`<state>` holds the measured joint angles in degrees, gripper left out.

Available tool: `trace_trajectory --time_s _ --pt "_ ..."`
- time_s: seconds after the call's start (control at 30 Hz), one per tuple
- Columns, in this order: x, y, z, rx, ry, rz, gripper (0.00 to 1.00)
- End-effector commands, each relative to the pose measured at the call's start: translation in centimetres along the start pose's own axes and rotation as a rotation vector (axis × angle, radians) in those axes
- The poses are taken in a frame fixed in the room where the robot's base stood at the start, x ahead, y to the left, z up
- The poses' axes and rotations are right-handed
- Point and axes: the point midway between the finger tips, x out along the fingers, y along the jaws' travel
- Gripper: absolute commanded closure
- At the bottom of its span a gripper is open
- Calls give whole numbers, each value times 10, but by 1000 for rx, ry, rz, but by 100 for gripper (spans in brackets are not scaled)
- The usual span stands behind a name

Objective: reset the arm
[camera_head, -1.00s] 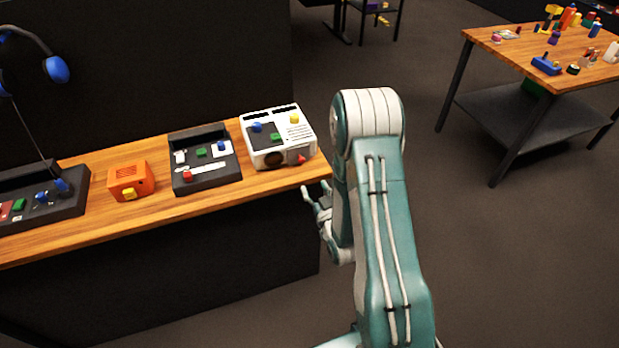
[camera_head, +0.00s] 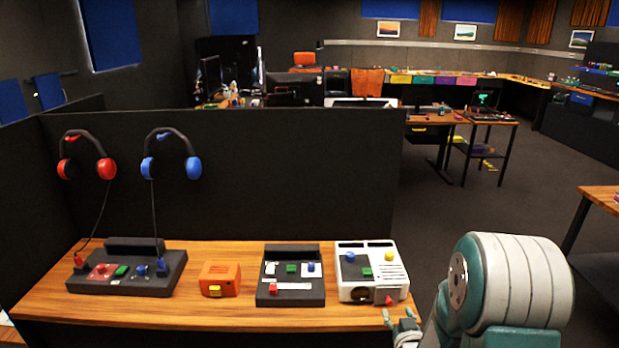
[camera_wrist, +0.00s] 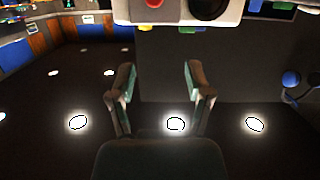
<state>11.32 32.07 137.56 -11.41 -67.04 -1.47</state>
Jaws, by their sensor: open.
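My gripper (camera_head: 399,319) is in front of the wooden bench's right end, just below the white panel box. In the wrist view my gripper (camera_wrist: 158,88) has its two fingers spread apart with nothing between them. My teal and white arm fills the lower right of the head view. The white panel box (camera_head: 395,270) has blue, green and yellow buttons and a red cone-shaped knob (camera_head: 389,300) at its lower right front. The white box also shows in the wrist view (camera_wrist: 180,10), at the top edge, apart from the fingers.
The wooden bench (camera_head: 230,312) also holds a dark panel (camera_head: 290,292), an orange box (camera_head: 221,274) and a black console (camera_head: 150,285). Red (camera_head: 105,168) and blue (camera_head: 193,167) headphones hang on the dark partition (camera_head: 300,200). Open floor (camera_head: 450,215) lies right of the bench.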

Motion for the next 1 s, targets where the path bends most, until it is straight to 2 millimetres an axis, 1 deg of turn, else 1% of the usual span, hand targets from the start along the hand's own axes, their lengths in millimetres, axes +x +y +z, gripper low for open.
trace_trajectory --time_s 0.03,0.17,0.27,0.37,0.47,0.57,0.77,0.97,1.0 --pt "-3 -1 -16 -8 -24 2 35" --pt "-13 -4 -41 -19 -113 10 35" --pt "-26 -6 -60 -23 -183 17 35" --pt "-43 -9 -77 -22 -251 23 35" --pt "-64 -13 -92 -19 -320 27 35" --pt "-88 -17 -105 -13 -388 30 35" --pt "-145 -27 -126 6 -523 26 35" --pt "-213 -39 -137 28 -659 9 35" --pt "-228 -41 -138 32 -686 5 35"
